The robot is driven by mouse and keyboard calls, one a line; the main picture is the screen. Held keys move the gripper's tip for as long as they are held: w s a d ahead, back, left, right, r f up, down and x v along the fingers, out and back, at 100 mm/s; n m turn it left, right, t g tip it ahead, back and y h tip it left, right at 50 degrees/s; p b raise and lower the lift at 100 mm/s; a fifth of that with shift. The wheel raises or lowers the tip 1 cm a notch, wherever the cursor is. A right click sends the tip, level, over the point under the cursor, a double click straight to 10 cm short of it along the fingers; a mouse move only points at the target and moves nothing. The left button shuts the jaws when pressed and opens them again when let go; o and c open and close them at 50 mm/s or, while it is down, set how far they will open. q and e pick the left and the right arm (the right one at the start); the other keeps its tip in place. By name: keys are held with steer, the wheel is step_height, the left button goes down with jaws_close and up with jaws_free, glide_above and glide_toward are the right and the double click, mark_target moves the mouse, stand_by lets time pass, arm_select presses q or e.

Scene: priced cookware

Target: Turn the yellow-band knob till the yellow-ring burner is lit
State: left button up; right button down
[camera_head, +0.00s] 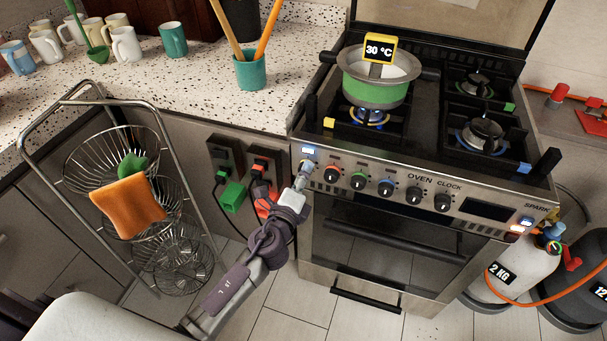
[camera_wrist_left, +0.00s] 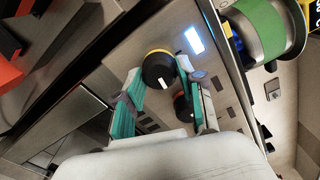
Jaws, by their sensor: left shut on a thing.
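The yellow-band knob (camera_wrist_left: 158,70) shows in the left wrist view as a black knob with a yellow ring and a white mark. My left gripper (camera_wrist_left: 160,98) is shut on it, one teal finger on each side. In the head view my left gripper (camera_head: 303,174) is at the left end of the stove's front panel and covers most of the knob. A yellow tag (camera_head: 328,123) marks the front left burner (camera_head: 369,118). Bluish flame shows at that burner, under a green pot (camera_head: 374,88); the pot hides much of the ring. My right gripper is not in view.
Other knobs sit close to the right, a red-band one (camera_head: 333,174) first. A small panel above the yellow-band knob glows bluish white (camera_head: 308,150). A wire basket rack (camera_head: 110,160) stands left; gas cylinders (camera_head: 520,268) stand right.

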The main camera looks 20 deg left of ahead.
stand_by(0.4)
arm_select(q)
steer(key=o, duration=1.1)
steer(key=shift+o, duration=0.2)
steer(key=s, duration=1.2)
steer(key=shift+a, duration=0.2)
